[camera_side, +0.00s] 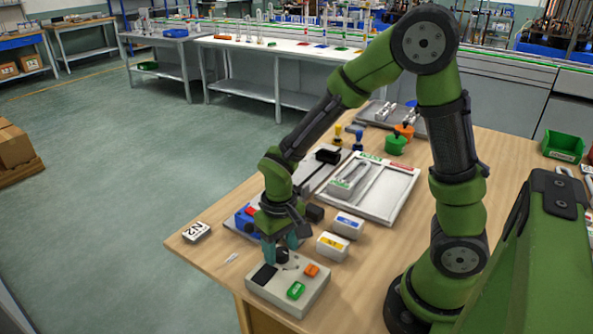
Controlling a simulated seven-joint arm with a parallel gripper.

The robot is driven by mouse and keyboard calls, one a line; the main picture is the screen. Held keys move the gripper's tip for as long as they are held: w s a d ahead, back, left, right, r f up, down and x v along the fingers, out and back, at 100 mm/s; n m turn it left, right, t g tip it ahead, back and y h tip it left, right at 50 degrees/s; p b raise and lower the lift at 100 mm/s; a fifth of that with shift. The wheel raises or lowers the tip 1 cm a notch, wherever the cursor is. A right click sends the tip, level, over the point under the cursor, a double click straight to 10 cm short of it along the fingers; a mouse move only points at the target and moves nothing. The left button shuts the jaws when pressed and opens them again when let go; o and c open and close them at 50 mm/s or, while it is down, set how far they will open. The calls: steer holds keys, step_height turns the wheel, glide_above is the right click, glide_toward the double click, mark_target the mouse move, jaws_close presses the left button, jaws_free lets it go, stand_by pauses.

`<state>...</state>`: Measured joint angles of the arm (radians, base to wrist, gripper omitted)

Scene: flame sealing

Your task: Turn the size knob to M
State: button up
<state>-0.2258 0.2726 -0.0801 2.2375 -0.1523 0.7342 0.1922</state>
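A light grey control box (318,293) sits at the near-left edge of the wooden table. On its top are a black panel (263,275), a dark round knob (282,256), an orange button (311,270) and a green button (296,290). My gripper (280,254) points down at the knob, its teal fingers around or just beside it. The fingers partly hide the knob. I cannot tell whether they touch it, and no size letters or pointer can be read.
White blocks with a yellow label (331,247) and a blue label (347,225) stand just behind the box. A white tray (397,190) lies further back. An N2 tag (196,232) lies at the left table edge. Bare wood shows right of the box.

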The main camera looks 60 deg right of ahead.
mark_target(280, 251)
steer(key=shift+o, duration=0.2)
step_height(280, 251, up, 17)
stand_by(0.6)
steer(key=shift+f, duration=0.1)
steer(key=s+d+r+m+t+y, duration=0.1)
steer(key=s+r+t+y, duration=0.1)
steer(key=s+t, duration=0.5)
steer(key=shift+s+d+r, duration=0.2)
steer(key=shift+s+r, duration=0.15)
steer(key=shift+r, duration=0.25)
stand_by(0.5)
